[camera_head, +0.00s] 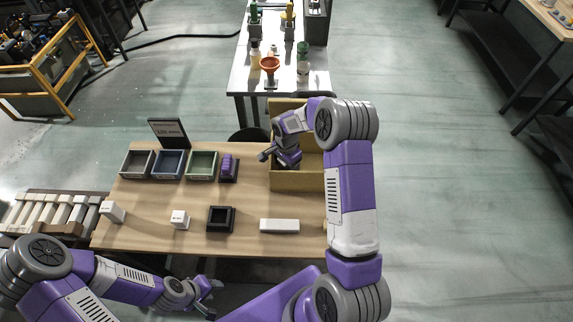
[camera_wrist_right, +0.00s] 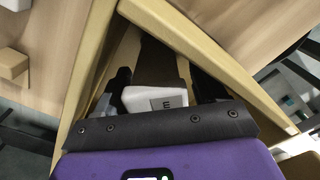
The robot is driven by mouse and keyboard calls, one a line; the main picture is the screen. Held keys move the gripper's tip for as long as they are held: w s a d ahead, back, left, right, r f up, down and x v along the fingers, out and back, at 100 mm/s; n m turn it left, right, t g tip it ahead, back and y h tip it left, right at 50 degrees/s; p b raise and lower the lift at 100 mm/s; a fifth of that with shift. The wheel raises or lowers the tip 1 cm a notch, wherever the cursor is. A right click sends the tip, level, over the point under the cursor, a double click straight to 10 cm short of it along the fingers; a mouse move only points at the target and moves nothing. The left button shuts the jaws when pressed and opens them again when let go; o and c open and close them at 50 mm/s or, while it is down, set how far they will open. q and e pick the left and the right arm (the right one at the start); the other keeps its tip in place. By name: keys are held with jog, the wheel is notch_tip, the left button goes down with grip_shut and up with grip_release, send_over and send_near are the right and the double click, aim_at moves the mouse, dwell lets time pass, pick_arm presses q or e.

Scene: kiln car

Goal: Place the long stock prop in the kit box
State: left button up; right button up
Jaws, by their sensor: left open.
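My right gripper (camera_head: 272,157) is low inside the open tan kit box (camera_head: 297,181) at the back right of the table. In the right wrist view a white prop (camera_wrist_right: 153,99) with a dark mark on its face lies between its two dark fingers, which appear to press on both sides. Its far part is in shadow, so I cannot tell its full length or whether it touches the box floor. The box walls (camera_wrist_right: 225,62) rise close on both sides. In the head view my gripper hides that prop. My left gripper (camera_head: 212,288) is open and empty off the table's front edge.
A long white block (camera_head: 279,226), a black square holder (camera_head: 221,219) and two small white blocks (camera_head: 180,219) (camera_head: 113,211) lie on the table. Bins (camera_head: 170,164), a purple item (camera_head: 228,167) and a dark sign (camera_head: 168,132) stand behind. A rack of pale props (camera_head: 48,210) is at left.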

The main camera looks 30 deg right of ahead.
jog(key=shift+o, duration=0.2)
jog(key=shift+r, duration=0.1)
jog(key=shift+r, duration=0.25)
notch_tip(320, 180, up, 12)
jog(key=shift+f+p, duration=0.1)
jog(key=shift+p, duration=0.65)
